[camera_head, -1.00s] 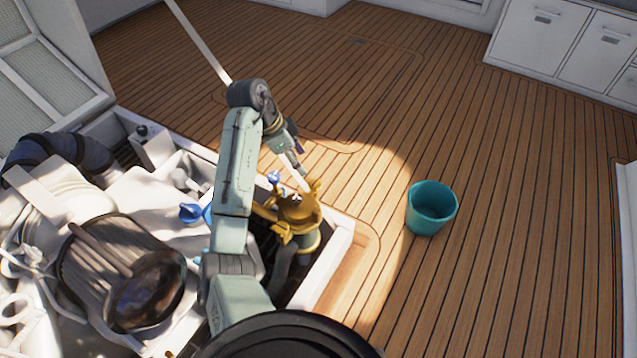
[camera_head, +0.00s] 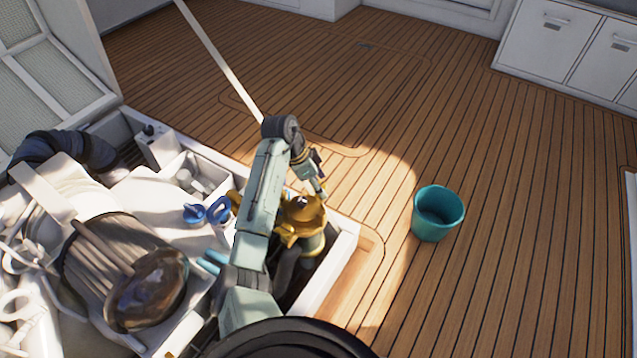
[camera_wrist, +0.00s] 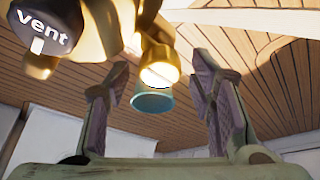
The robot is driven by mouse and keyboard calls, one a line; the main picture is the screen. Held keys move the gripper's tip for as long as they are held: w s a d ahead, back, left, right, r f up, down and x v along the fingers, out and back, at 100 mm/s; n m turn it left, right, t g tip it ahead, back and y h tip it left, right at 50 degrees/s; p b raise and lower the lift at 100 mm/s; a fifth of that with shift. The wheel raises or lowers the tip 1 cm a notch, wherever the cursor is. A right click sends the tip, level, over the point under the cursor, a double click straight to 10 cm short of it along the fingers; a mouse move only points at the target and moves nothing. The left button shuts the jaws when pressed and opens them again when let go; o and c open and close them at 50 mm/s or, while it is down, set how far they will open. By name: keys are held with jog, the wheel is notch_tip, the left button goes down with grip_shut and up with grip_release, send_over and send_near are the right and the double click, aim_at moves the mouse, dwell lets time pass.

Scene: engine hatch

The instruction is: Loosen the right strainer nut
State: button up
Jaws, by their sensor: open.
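The brass strainer (camera_head: 303,212) stands in the open hatch, partly hidden behind my arm in the head view. My gripper (camera_head: 318,190) is at the upper right of its top. In the wrist view my gripper (camera_wrist: 163,105) is open and empty, its two fingers wide apart. A shiny brass knob-like piece (camera_wrist: 158,66), which looks like a strainer nut, hangs above the gap between the fingers, apart from both. More brass strainer body is at the top left of that view. I cannot make out the nuts in the head view.
A dark cap marked "vent" (camera_wrist: 38,25) is near the strainer at the wrist view's top left. A teal bucket (camera_head: 438,213) stands on the wooden deck (camera_head: 520,210) at right. Blue-handled valves (camera_head: 195,213) and a large motor-like cylinder (camera_head: 140,270) lie left of my arm.

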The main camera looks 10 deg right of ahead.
jog(key=c, duration=1.1)
jog(key=shift+r+p, duration=0.15)
jog(key=shift+p, duration=0.35)
jog(key=n+p, duration=0.1)
jog(key=n+t+p, duration=0.1)
jog(key=n+p, duration=0.1)
jog(key=shift+s+d+r+p, duration=0.1)
jog(key=shift+s+r+p, duration=0.05)
jog(key=shift+p, duration=0.15)
jog(key=n+p, duration=0.2)
jog(key=n+t+p, duration=0.1)
jog(key=n+p, duration=0.1)
jog(key=p, duration=0.1)
jog(key=shift+s+n+t+y, duration=0.1)
jog(key=shift+n+t+y, duration=0.2)
jog(key=shift+y, duration=0.1)
jog(key=n+t+y+p, duration=0.1)
jog(key=n+p, duration=0.3)
jog(key=p, duration=0.1)
jog(key=shift+d, duration=0.1)
jog(key=shift+f+n+t+y+p, duration=0.2)
jog(key=shift+n+y+p, duration=0.35)
jog(key=shift+n, duration=0.65)
jog(key=shift+f+n+t+y+p, duration=0.15)
jog(key=shift+n+y+p, duration=0.4)
jog(key=shift+n, duration=0.65)
